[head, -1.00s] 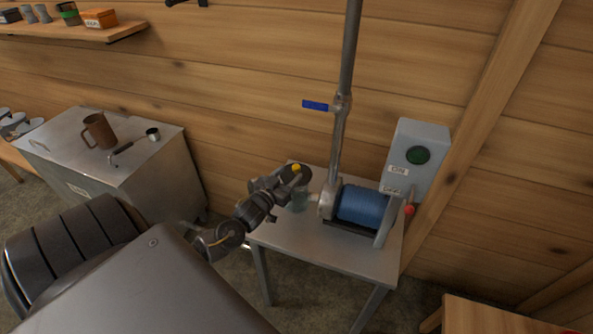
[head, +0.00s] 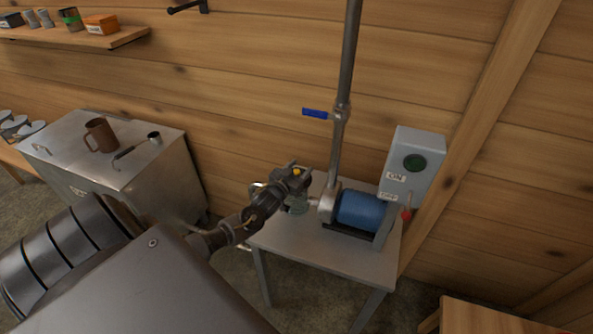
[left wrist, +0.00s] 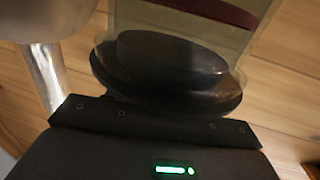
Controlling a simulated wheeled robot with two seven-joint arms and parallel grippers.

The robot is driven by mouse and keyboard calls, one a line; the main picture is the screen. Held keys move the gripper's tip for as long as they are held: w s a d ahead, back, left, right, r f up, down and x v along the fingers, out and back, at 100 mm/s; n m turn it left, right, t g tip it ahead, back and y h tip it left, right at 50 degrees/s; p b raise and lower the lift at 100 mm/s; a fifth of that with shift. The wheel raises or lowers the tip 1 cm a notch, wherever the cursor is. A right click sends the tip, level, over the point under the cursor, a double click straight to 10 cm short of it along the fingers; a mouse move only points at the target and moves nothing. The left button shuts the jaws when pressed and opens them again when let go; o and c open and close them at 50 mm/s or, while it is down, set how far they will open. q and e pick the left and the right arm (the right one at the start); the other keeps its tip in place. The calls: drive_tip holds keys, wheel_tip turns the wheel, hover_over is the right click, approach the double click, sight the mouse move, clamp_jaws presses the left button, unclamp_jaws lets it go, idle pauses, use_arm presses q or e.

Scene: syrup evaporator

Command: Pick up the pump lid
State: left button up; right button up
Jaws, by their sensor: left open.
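The pump lid (left wrist: 165,70) is a dark, round, stepped disc, seen close up in the left wrist view. It sits against the rim of a clear cup (left wrist: 190,15) with a dark red band. In the head view the pump's cup (head: 297,206) stands at the left end of the blue pump (head: 360,209), and my gripper mostly covers the lid. My left gripper (head: 294,176) is open at the lid. A small yellow spot shows between its fingers; I cannot tell whether it belongs to the lid. Contact is unclear. My right gripper is out of view.
The pump stands on a small metal table (head: 285,240) against the wood wall. A vertical pipe (head: 338,150) with a blue-handled valve rises close right of my gripper. A metal tank (head: 140,180) stands at left.

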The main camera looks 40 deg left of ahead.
use_arm(q)
drive_tip(key=c, duration=1.1)
